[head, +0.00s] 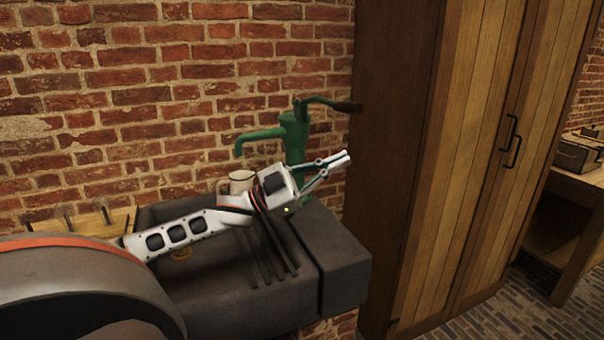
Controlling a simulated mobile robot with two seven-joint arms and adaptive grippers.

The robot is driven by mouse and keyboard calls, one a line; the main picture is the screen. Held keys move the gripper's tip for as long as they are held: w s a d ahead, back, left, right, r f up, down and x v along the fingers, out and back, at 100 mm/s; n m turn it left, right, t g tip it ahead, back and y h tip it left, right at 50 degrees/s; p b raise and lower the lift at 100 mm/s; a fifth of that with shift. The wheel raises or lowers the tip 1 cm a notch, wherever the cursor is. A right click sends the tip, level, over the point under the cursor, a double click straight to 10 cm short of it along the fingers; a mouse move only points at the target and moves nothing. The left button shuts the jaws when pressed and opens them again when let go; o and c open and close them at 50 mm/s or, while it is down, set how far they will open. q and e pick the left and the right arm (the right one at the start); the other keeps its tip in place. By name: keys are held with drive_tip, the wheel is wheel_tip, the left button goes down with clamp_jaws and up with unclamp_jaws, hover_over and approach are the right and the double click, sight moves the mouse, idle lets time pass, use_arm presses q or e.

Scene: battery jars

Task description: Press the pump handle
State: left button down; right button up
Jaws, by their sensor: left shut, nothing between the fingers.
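The green hand pump (294,132) stands on the dark stone sink against the brick wall, its spout pointing left. Its pump handle (335,104) reaches out to the right from the top, with a dark grip at the end. The handle looks raised, roughly level. My left gripper (347,157) is shut and empty, its fingers pointing right. The gap in depth is hard to tell. My right gripper is not in view.
A cream jug (236,183) stands in the stone sink (345,262) behind my left arm, partly hidden. A tall wooden cabinet (440,150) closes off the right side. A wooden bench (580,190) stands beyond it. A small wooden rack (95,222) is at left.

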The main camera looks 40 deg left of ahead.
use_arm(q)
drive_tip(key=v, duration=0.8)
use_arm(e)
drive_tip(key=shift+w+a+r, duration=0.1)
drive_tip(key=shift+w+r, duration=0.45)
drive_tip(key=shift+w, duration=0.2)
use_arm(q)
drive_tip(key=shift+w, duration=0.1)
